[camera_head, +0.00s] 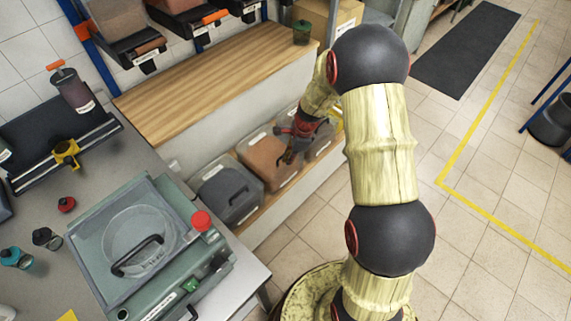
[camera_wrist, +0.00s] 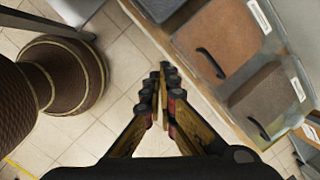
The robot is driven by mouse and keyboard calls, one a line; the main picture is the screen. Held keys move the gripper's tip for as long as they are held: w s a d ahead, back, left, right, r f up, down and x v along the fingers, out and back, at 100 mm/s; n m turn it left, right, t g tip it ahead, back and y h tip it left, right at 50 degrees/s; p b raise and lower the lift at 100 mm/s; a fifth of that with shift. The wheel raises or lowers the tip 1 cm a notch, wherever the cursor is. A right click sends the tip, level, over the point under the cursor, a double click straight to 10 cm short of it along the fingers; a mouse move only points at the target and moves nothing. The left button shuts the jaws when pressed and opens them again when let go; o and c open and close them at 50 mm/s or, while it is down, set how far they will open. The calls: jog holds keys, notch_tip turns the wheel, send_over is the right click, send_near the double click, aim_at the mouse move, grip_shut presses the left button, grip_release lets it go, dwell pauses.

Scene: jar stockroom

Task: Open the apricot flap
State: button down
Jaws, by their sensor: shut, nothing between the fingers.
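The apricot flap (camera_head: 262,160) is the orange-brown front of a bin on the low shelf, between a grey bin and a browner one. It appears closed. In the wrist view the flap (camera_wrist: 222,38) is at upper right, with a dark curved handle (camera_wrist: 210,62) across it. My gripper (camera_head: 287,158) is in front of the low bins and overlaps the apricot bin's right side in the head view. In the wrist view my gripper (camera_wrist: 163,85) is shut and empty, with its fingertips over floor tiles left of the handle, apart from it.
A grey bin (camera_head: 228,192) is left of the apricot one; a brown flap (camera_wrist: 262,98) with its own handle is on the other side. A wooden counter (camera_head: 200,68) lies above. A bench with a clear-lidded box (camera_head: 95,225) stands at left. Tiled floor at right is open.

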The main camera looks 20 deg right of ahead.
jog(key=w+d+f+m+t, duration=0.1)
jog(key=w+d+f+m, duration=0.2)
jog(key=w+f+m, duration=0.45)
jog(key=m+b, duration=0.3)
jog(key=b, duration=0.2)
send_near(283, 165)
jog(key=shift+t+h, duration=0.3)
jog(key=x, duration=0.6)
jog(key=shift+s+a, duration=0.2)
jog(key=shift+s, duration=0.2)
jog(key=shift+r+p, duration=0.15)
jog(key=shift+p, duration=0.3)
